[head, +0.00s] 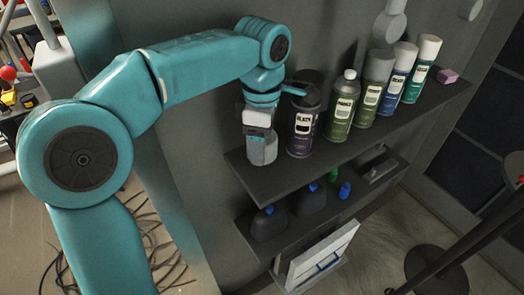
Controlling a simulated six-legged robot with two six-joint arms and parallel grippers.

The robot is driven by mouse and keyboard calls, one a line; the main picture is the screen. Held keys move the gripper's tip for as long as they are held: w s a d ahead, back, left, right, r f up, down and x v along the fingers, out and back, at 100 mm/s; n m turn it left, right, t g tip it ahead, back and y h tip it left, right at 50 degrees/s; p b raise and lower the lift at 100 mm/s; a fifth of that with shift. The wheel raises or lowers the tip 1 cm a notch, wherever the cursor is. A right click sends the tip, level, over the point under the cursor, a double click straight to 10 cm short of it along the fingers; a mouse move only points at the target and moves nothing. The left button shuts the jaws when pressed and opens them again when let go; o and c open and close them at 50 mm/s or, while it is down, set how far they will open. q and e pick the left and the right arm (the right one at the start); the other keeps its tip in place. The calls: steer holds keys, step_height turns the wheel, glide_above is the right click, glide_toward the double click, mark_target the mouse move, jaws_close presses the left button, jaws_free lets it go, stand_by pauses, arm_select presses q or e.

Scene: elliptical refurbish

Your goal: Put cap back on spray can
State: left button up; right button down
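An olive-green spray can (341,108) stands upright on the upper shelf with its small pale nozzle top showing and no cap on it. A light grey cap-like cylinder (262,152) stands at the shelf's left end. My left gripper (260,132) points down right over this grey cylinder, left of the black can. Its fingers are hidden by the wrist parts, so I cannot tell whether they are open or closed around the cylinder. My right gripper is not in view.
On the upper shelf (290,183), a black can (304,125) stands between my gripper and the uncapped can. Capped olive (373,92), blue (396,85) and green (421,72) cans and a pink block (447,76) stand to the right. Dark bottles (270,223) sit below.

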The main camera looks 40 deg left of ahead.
arm_select(q)
step_height(320, 180, up, 15)
steer(key=p, duration=0.3)
steer(key=shift+r+p, duration=0.2)
steer(key=shift+p, duration=0.15)
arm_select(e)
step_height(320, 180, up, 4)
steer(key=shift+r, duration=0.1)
arm_select(q)
steer(key=shift+f, duration=0.1)
